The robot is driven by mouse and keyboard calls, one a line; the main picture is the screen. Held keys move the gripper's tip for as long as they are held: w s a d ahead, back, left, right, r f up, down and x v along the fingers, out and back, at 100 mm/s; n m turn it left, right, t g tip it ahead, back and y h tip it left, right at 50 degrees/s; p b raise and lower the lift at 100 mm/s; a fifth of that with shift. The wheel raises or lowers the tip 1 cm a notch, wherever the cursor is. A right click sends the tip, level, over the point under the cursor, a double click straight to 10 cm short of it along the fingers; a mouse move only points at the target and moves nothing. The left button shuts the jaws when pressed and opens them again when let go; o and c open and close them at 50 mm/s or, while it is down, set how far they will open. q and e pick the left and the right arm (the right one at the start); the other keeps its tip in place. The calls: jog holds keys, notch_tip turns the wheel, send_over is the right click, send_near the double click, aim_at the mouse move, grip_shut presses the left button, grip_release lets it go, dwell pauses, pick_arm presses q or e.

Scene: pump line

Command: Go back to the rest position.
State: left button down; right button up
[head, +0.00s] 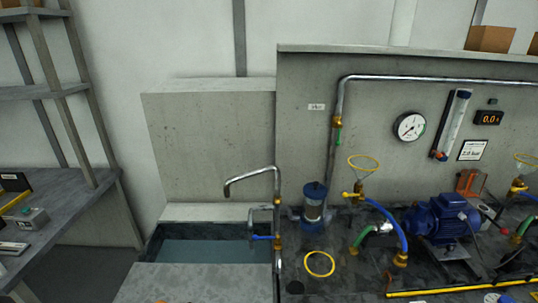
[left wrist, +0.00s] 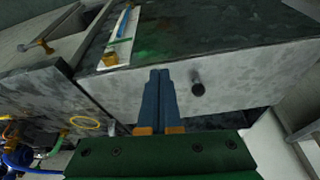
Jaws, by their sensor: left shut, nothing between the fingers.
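My left gripper (left wrist: 159,76) shows in the left wrist view, with its two blue fingers pressed together and nothing between them. The fingers point at a pale bench front (left wrist: 240,72). A dark round knob (left wrist: 197,85) stands out from that front just right of the fingertips. I cannot tell whether the fingers touch the front.
In the head view, a sink (head: 205,251) with a bent tap (head: 250,177) is at centre. To its right are a blue-capped filter (head: 314,205), a yellow ring (head: 319,264) and a blue pump motor (head: 440,218). A shelf rack (head: 50,93) stands at left.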

pick_arm(q)
jog(key=s+m, duration=0.1)
jog(key=s, duration=1.4)
notch_tip(320, 180, down, 16)
jog(key=s+g, duration=0.1)
jog(key=s, duration=0.1)
jog(key=s+a+f+g, duration=0.1)
jog(key=s+f, duration=1)
jog(key=s, duration=0.1)
jog(key=shift+s+a+m+g, duration=0.2)
jog(key=shift+s+m+g, duration=0.1)
jog(key=shift+m, duration=0.1)
